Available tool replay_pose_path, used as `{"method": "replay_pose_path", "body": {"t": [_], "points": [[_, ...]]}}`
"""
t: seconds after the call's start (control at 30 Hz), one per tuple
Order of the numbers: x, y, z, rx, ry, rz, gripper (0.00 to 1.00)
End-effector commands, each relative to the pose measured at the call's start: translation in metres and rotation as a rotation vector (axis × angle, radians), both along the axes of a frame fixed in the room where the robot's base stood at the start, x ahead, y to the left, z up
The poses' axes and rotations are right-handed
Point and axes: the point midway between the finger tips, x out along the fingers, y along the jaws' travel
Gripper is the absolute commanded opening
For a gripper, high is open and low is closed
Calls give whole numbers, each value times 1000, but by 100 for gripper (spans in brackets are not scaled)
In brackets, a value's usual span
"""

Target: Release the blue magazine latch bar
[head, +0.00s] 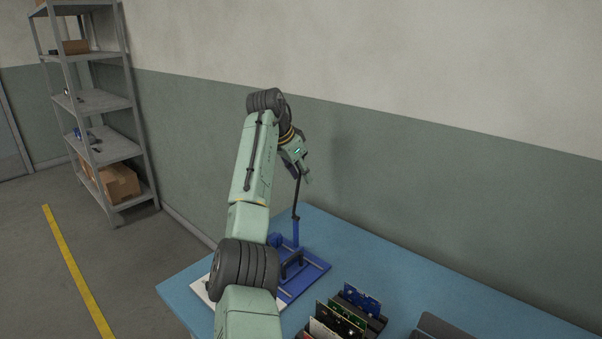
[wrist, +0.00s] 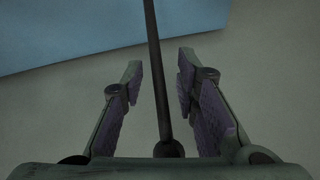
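The blue magazine fixture (head: 305,279) lies on the blue table. A dark bar (head: 296,203) rises from a blue post (head: 296,233) at its back, nearly upright. In the wrist view the bar (wrist: 157,75) runs between my fingers and ends in a round dark knob near the palm. My gripper (head: 303,177) is at the top of the bar in the head view. In the wrist view my gripper (wrist: 157,75) is open, with purple pads on both sides of the bar. I see gaps between the bar and both pads.
Several upright circuit boards (head: 340,316) stand in a dark rack at the table's front. A dark grey object (head: 442,327) lies at front right. The blue table (head: 400,275) is clear behind them. A wall stands close behind the table; a shelf unit (head: 95,110) is at far left.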

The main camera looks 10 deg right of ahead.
Motion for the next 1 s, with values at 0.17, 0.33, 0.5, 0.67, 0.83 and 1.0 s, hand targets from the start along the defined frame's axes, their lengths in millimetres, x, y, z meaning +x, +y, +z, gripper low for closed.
{"method": "replay_pose_path", "body": {"t": [0.17,0.33,0.5,0.67,0.83,1.0], "points": [[-7,11,24,-2,-4,1,28],[-18,26,57,-2,-5,2,28],[-27,38,84,-1,-3,1,28],[-32,45,99,1,-2,1,28],[-34,48,103,1,-2,1,28],[-34,47,103,1,-2,1,28]]}}
